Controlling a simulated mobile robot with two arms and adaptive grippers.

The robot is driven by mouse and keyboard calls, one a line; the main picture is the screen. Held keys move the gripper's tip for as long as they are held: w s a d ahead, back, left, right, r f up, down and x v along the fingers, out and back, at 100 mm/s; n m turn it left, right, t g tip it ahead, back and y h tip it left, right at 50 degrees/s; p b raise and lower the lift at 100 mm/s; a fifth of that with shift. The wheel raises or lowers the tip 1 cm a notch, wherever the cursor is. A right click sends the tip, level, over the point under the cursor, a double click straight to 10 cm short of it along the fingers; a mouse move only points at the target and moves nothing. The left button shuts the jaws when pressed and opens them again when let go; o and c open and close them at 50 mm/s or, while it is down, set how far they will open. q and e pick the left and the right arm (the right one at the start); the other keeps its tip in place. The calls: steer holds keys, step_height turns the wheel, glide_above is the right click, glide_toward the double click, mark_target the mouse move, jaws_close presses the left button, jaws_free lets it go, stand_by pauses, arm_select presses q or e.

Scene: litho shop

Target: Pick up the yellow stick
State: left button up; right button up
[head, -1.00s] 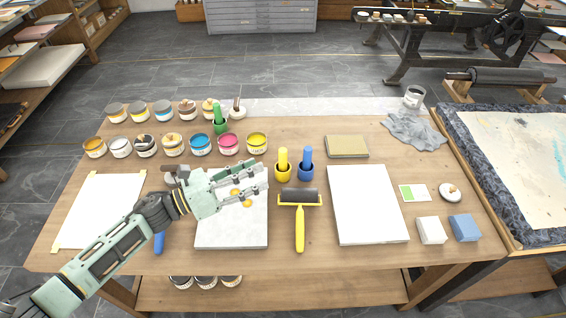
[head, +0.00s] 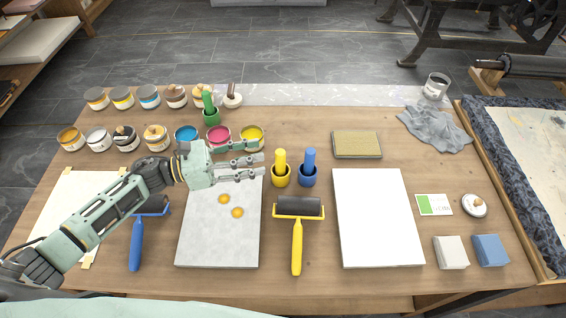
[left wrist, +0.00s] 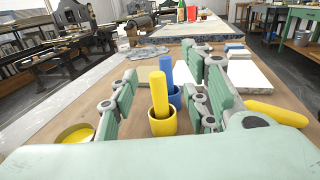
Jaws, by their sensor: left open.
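The yellow stick (head: 280,159) stands upright in a small yellow cup (head: 281,178) near the middle of the table. My left gripper (head: 262,167) is open just left of it, its fingers pointing right towards the stick. In the left wrist view, the yellow stick (left wrist: 159,95) rises from its yellow cup (left wrist: 162,124) between the spread fingers of my left gripper (left wrist: 172,97), with no finger seen touching it. My right gripper is not in view.
A blue stick (head: 310,160) in a blue cup (head: 308,179) stands close on the right. A yellow-handled roller (head: 297,240) lies in front. Several paint cans, including an open yellow one (head: 252,138), stand behind and left. A stone slab (head: 215,245) lies below the gripper.

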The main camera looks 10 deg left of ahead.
mark_target(281, 158)
arm_select(q)
step_height(281, 158, down, 5)
steer(key=b, duration=0.4)
steer(key=shift+r, duration=0.1)
steer(key=shift+f, duration=0.2)
steer(key=shift+w+d, duration=0.15)
steer(key=shift+d, duration=0.1)
steer(key=x, duration=0.2)
steer(key=p+x, duration=0.1)
steer(key=x, duration=0.1)
steer(key=p+x, duration=0.1)
steer(key=x, duration=0.1)
steer(key=shift+w+r, duration=0.35)
steer(key=shift+w, duration=0.1)
steer(key=shift+w+d+f+p, duration=0.1)
steer(key=shift+w+d+p, duration=0.15)
steer(key=shift+d, duration=0.2)
steer(key=shift+s, duration=0.1)
jaws_close()
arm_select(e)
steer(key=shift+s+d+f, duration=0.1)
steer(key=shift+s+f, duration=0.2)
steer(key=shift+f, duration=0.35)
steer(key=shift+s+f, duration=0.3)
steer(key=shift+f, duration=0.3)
